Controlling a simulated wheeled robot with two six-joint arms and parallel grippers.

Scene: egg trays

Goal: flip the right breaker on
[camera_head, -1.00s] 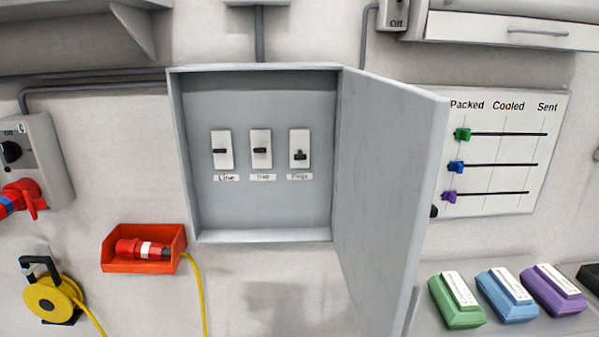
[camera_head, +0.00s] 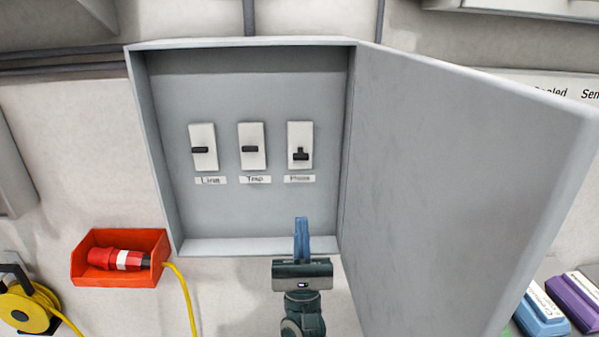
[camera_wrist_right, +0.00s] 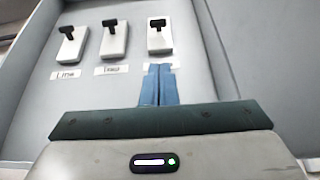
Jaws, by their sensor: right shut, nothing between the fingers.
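The right breaker (camera_head: 300,147) is a white plate with a black toggle, above a label, in the open grey breaker box (camera_head: 215,247). Its toggle sits lower than those of the left breaker (camera_head: 203,148) and the middle breaker (camera_head: 252,147). My right gripper (camera_head: 301,220) is below the right breaker, its blue fingers shut and empty, pointing up towards it. In the right wrist view the finger tips (camera_wrist_right: 159,68) show just below the right breaker (camera_wrist_right: 158,38) and its label, apart from the toggle as far as I can tell. My left gripper is not in view.
The box door (camera_head: 450,170) stands open on the right, close to my right arm. A red bin (camera_head: 110,282) with a red plug (camera_head: 115,259) hangs at lower left, beside a yellow cable reel (camera_head: 25,308). Coloured cases (camera_head: 543,308) lie at lower right.

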